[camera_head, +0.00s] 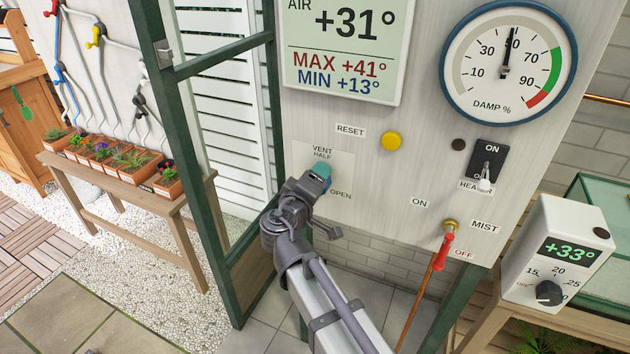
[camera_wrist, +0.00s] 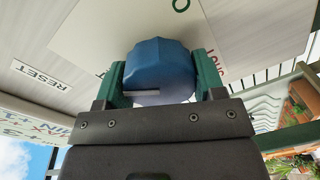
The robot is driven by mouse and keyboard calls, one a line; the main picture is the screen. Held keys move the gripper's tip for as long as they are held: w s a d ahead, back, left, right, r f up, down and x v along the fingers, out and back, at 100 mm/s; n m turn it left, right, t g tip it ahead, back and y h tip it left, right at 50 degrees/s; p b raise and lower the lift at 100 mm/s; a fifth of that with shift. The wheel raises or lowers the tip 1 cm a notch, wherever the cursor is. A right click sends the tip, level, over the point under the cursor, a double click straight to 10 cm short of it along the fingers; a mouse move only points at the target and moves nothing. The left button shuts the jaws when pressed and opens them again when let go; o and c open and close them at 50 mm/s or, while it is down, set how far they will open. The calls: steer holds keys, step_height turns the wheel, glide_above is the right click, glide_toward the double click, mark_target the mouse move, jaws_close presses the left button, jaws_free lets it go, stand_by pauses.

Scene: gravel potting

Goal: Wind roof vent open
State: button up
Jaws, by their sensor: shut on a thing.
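The blue vent knob (camera_wrist: 160,62) sits on the white panel and fills the space between the two green fingers of my gripper (camera_wrist: 160,80) in the wrist view. The fingers are shut on it from both sides. A pale mark shows on the knob's near edge. In the head view my gripper (camera_head: 319,180) reaches the panel from below, and only a little of the knob shows beside the fingers. The knob's exact setting cannot be told. The roof vent is out of view.
A yellow reset button (camera_head: 391,140), a heater switch (camera_head: 486,165) and a red mist lever (camera_head: 444,252) are to the right. A green door frame (camera_head: 190,160) stands close on the left. A thermostat box (camera_head: 553,250) stands at the lower right.

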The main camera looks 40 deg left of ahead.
steer(key=m, duration=0.5)
steer(key=shift+d, duration=0.1)
steer(key=m, duration=0.6)
steer(key=shift+d+r, duration=0.1)
stand_by(0.4)
steer(key=o, duration=0.9)
steer(key=v, duration=1)
steer(key=shift+s+d, duration=0.15)
steer(key=shift+s, duration=0.2)
